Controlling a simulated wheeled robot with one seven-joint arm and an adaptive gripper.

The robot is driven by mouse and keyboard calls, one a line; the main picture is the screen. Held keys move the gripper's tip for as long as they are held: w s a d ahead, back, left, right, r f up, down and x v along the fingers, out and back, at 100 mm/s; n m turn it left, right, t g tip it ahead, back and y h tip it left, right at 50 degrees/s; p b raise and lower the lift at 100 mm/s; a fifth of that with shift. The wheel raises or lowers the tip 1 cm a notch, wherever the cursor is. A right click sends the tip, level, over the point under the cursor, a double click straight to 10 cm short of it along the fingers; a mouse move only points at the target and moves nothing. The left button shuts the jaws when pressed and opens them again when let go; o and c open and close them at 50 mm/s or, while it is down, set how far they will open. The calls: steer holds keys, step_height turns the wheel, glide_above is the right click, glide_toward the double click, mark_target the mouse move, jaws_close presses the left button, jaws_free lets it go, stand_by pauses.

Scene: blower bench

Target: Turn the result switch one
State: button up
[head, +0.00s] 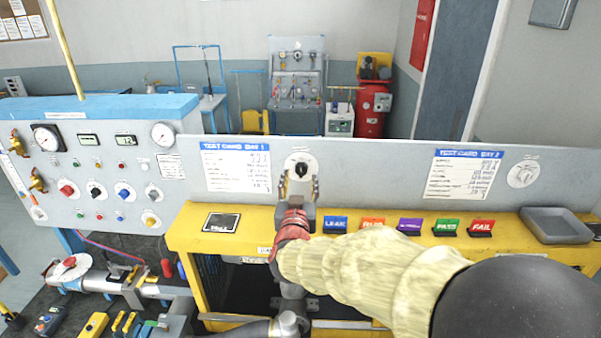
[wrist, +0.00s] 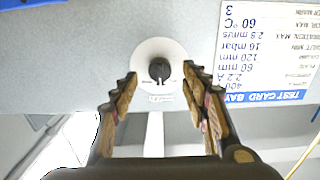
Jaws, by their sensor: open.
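The result switch one (head: 302,168) is a black knob on a round white plate on the grey upright panel, right of the left test card. The knob (wrist: 160,70) also shows in the wrist view, with its white plate around it. My gripper (head: 300,187) is in front of the switch, pointing at the panel. Its two fingers are open and empty. In the wrist view the fingertips (wrist: 160,84) stand left and right of the knob, with gaps to it. I cannot tell how deep they reach alongside the knob.
A second round switch plate (head: 523,174) is at the panel's right. Test cards (head: 236,167) hang beside the switches. The yellow bench (head: 190,235) holds a small black display (head: 221,222), several coloured label blocks (head: 447,227) and a grey tray (head: 556,225). A gauge console (head: 90,165) stands left.

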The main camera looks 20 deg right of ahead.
mark_target(300, 174)
steer(key=shift+x, duration=1.85)
steer(key=shift+c, duration=0.4)
steer(key=c, duration=1.1)
steer(key=m+b, duration=0.2)
steer(key=b, duration=0.1)
steer(key=shift+f, duration=0.15)
steer(key=m+b, duration=0.2)
steer(key=b, duration=0.1)
steer(key=shift+b, duration=0.35)
steer(key=m+b, duration=0.4)
steer(key=b, duration=0.1)
steer(key=shift+m, duration=0.4)
